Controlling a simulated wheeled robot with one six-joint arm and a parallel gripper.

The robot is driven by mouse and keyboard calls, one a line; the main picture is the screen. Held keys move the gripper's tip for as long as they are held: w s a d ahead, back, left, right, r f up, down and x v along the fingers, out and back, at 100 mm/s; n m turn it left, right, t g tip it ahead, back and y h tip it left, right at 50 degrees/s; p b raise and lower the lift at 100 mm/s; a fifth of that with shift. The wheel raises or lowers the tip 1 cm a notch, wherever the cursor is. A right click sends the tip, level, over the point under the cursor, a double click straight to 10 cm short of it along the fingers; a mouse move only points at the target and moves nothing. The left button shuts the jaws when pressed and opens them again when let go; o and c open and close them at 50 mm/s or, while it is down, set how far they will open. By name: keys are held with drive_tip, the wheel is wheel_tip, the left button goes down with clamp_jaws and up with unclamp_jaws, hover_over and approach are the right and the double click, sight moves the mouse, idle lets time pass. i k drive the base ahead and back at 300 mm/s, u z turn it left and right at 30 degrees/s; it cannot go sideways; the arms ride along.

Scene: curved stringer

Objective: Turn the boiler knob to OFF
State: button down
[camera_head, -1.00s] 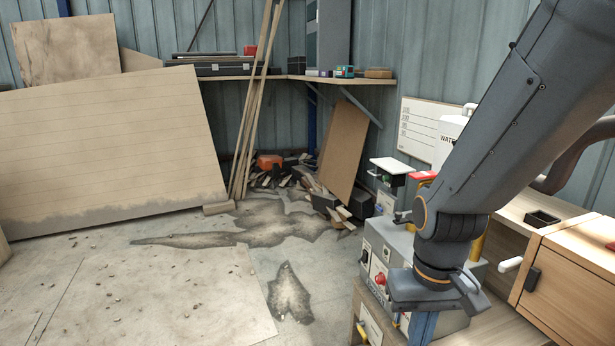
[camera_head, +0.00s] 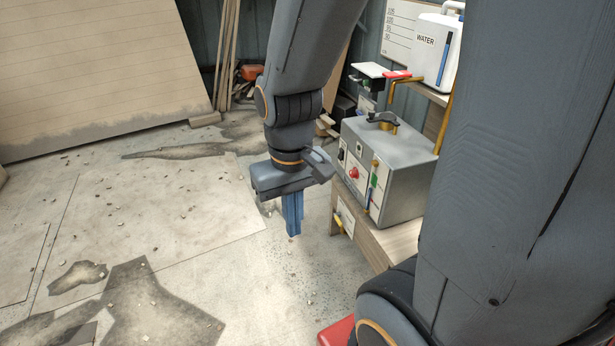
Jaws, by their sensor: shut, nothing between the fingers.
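The grey metal boiler box (camera_head: 412,152) stands on a wooden bench at right of centre. Its white front panel carries a small black knob (camera_head: 342,154), a red round control (camera_head: 353,173) and a green and blue gauge strip. The panel's markings are too small to read, so I cannot tell the knob's setting. A black handle (camera_head: 383,117) on a brass fitting sits on top of the box. My gripper (camera_head: 293,233) points down, its blue fingers shut and empty. In the picture it is left of the panel, apart from it and lower than the knob.
The wooden bench (camera_head: 392,243) has its front edge close to the right of my gripper. A white water tank (camera_head: 436,50) stands on a shelf behind the box. A large board (camera_head: 100,70) leans at the back left. The stained concrete floor on the left is mostly open.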

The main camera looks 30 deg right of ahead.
sight(352, 173)
drive_tip(key=u, duration=0.5)
drive_tip(key=i, duration=0.4)
drive_tip(key=z, duration=1.75)
drive_tip(key=k, duration=1.3)
drive_tip(key=u, duration=0.45)
drive_tip(key=i, duration=1.55)
drive_tip(key=z, duration=0.65)
